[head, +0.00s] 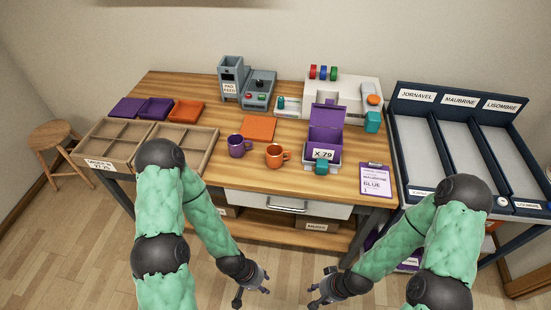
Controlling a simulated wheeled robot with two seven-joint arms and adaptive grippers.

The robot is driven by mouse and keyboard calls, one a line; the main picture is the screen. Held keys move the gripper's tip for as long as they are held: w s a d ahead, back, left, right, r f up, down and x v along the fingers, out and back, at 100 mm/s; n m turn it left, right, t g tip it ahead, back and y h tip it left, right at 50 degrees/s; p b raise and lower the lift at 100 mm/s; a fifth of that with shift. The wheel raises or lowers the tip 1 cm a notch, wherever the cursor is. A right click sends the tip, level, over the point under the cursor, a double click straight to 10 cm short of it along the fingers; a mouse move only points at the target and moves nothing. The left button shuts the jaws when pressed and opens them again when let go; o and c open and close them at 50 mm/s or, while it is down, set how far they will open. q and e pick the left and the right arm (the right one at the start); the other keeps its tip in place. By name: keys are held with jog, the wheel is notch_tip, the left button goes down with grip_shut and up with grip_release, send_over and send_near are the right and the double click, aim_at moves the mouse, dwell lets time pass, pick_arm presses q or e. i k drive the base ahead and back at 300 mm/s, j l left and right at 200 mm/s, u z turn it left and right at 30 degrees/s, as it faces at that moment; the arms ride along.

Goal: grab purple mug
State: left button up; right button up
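The purple mug (238,146) stands upright on the wooden table, left of an orange mug (276,156). Its handle points right, toward the orange mug. My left gripper (254,292) is low in front of the table, well apart from the mug, with its fingers spread and nothing between them. My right gripper (319,293) is also low in front of the table, to the right of the left one. Its fingers look spread and empty.
An orange square (258,128) lies behind the mugs. A purple box (327,130) labelled X 79 stands right of them, near a clipboard (374,180). Divided trays (180,140) fill the table's left. A white press machine (343,95) is behind. Sorting lanes (461,150) stand at right.

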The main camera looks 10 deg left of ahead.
aim_at(236, 142)
jog(key=u, duration=0.35)
jog(key=i+u, duration=0.15)
jog(key=u, duration=0.3)
jog(key=i+l+u, duration=0.15)
jog(key=u, duration=0.25)
jog(key=i+l+u, duration=0.15)
jog(key=u, duration=0.3)
